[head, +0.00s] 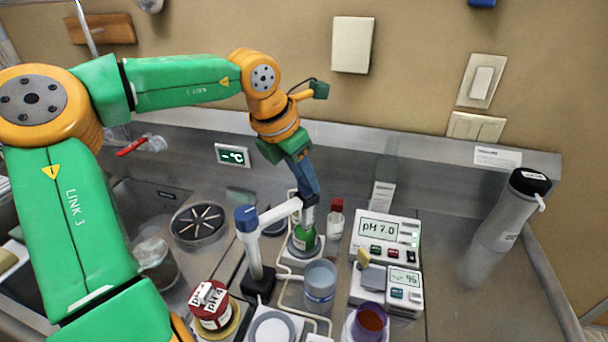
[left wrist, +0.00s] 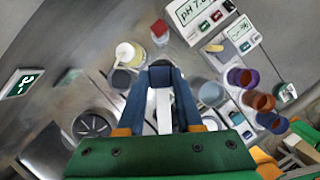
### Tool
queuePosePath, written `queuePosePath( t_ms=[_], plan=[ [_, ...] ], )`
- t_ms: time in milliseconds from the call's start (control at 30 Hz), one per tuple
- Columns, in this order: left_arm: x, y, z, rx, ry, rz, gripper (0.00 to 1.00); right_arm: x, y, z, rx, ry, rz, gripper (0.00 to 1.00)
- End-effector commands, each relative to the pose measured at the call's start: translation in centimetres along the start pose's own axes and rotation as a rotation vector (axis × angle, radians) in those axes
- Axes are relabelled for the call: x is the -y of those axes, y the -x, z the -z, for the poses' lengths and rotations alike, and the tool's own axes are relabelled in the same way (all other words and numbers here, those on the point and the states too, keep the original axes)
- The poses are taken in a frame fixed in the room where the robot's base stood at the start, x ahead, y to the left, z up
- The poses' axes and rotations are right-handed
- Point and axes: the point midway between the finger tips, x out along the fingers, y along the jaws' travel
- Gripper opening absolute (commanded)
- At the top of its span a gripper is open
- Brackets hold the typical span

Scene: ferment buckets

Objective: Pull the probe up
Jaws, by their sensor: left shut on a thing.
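The probe (head: 309,202) stands upright at the end of the white arm (head: 280,212) of a stand with a blue cap (head: 246,217). Its lower part is over or in a small green-labelled vessel (head: 304,238); the tip is hidden. My left gripper (head: 308,190) comes down from above, its blue fingers shut on the probe's top. In the left wrist view the fingers (left wrist: 160,82) close in front of the white arm (left wrist: 163,108), and they hide most of the probe. My right gripper is in neither view.
A pH meter (head: 379,228) reading 7.0 stands right of the probe. A red-capped bottle (head: 336,218), a grey-blue cup (head: 320,285) and a purple cup (head: 370,318) are close by. A red-lidded jar (head: 211,306) stands front left. A tall bottle (head: 510,213) stands far right; counter before it is clear.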

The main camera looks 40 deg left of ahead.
Motion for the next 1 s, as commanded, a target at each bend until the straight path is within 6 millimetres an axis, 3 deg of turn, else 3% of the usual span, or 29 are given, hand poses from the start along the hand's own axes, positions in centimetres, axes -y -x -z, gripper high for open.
queuePosePath(
  t_ms=[700, 833, 1000],
  plan=[
    [0.0, 0.2, -0.1, 0.001, 0.000, 0.000, 0.00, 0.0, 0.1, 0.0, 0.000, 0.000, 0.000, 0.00],
    [0.0, 1.6, -0.7, 0.001, 0.000, 0.000, 0.00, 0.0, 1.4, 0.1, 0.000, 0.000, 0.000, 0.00],
    [0.0, 4.9, -2.1, 0.001, 0.001, 0.000, 0.00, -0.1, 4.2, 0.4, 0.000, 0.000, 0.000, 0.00]
  ],
)
